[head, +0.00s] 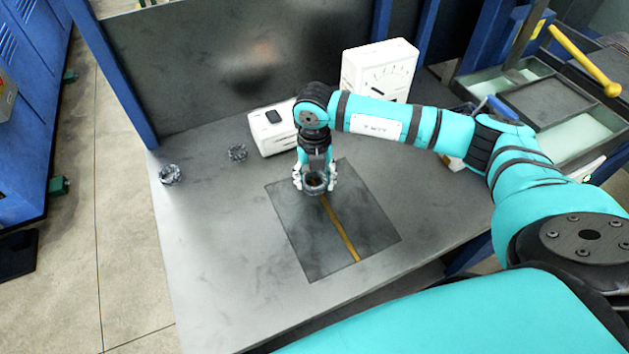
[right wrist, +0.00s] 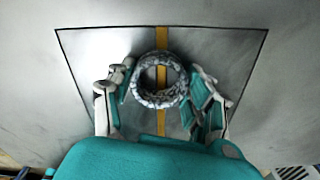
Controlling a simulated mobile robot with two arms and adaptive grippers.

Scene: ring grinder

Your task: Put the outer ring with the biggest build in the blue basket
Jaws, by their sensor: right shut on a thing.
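A grey metal ring (head: 315,184) is held in my right gripper (head: 315,180), over the dark square mat (head: 300,233) on the table. The right wrist view shows this ring (right wrist: 160,80) between the two fingers (right wrist: 163,91), its hole over the mat's yellow stripe. I cannot tell how far it is above the mat. Two more grey rings lie on the table to the left: one near the left edge (head: 169,174), one closer to the wall panel (head: 237,152). No blue basket is identifiable, and my left gripper is out of view.
A white box with a dark top patch (head: 272,127) stands just behind my right gripper. A white gauge box (head: 379,70) stands at the back, partly behind my arm. Trays (head: 580,133) and a yellow-handled tool (head: 584,62) are at the right. The table's front left is clear.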

